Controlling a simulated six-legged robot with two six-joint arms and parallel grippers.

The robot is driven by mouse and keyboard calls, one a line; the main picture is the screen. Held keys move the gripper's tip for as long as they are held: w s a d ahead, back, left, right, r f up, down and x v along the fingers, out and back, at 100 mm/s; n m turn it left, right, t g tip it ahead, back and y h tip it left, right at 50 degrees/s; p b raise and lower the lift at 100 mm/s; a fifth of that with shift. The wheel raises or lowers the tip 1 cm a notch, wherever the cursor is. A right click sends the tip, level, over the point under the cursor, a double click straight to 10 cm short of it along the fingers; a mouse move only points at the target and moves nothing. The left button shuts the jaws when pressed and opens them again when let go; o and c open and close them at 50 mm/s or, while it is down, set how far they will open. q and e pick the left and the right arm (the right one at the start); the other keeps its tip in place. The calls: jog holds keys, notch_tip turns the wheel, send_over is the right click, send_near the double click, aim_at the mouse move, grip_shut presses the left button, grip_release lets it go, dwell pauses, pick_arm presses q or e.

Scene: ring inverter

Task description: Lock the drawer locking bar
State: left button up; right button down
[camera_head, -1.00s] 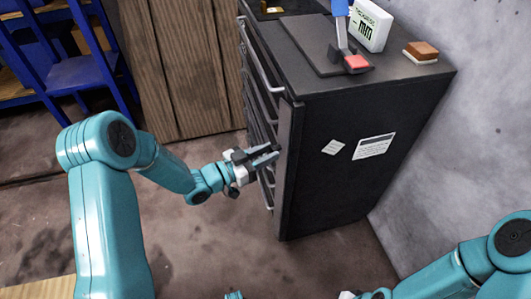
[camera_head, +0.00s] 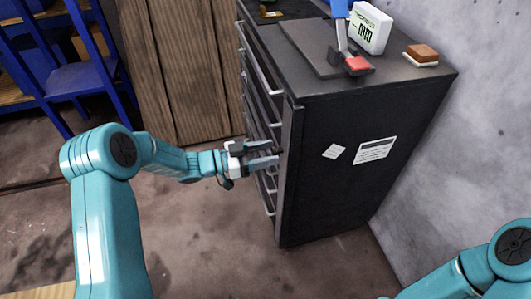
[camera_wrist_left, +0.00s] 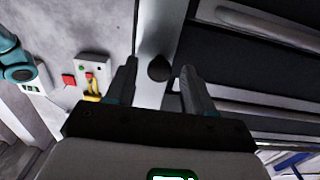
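The dark drawer cabinet (camera_head: 340,200) stands right of centre in the head view. The locking bar (camera_head: 288,175) is a grey upright strip along its near front edge; it also shows in the left wrist view (camera_wrist_left: 163,22). My left gripper (camera_head: 278,151) is at the cabinet's front beside the bar. In the left wrist view my left gripper (camera_wrist_left: 158,70) has its fingers apart. A dark rounded knob (camera_wrist_left: 159,68) appears between the fingertips, with gaps on both sides. Whether the fingers touch anything is unclear. My right gripper is out of view.
Several drawer handles (camera_head: 259,72) stick out along the cabinet front. On top are a dark plate (camera_head: 312,48), a white gauge box (camera_head: 370,27) and a brown-and-white block (camera_head: 421,53). Blue shelves (camera_head: 80,75) stand at left. The floor before the cabinet is clear.

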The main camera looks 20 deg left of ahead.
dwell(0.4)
pick_arm(q)
jog(key=p+v, duration=0.1)
jog(key=v, duration=1.5)
jog(key=shift+a, duration=0.15)
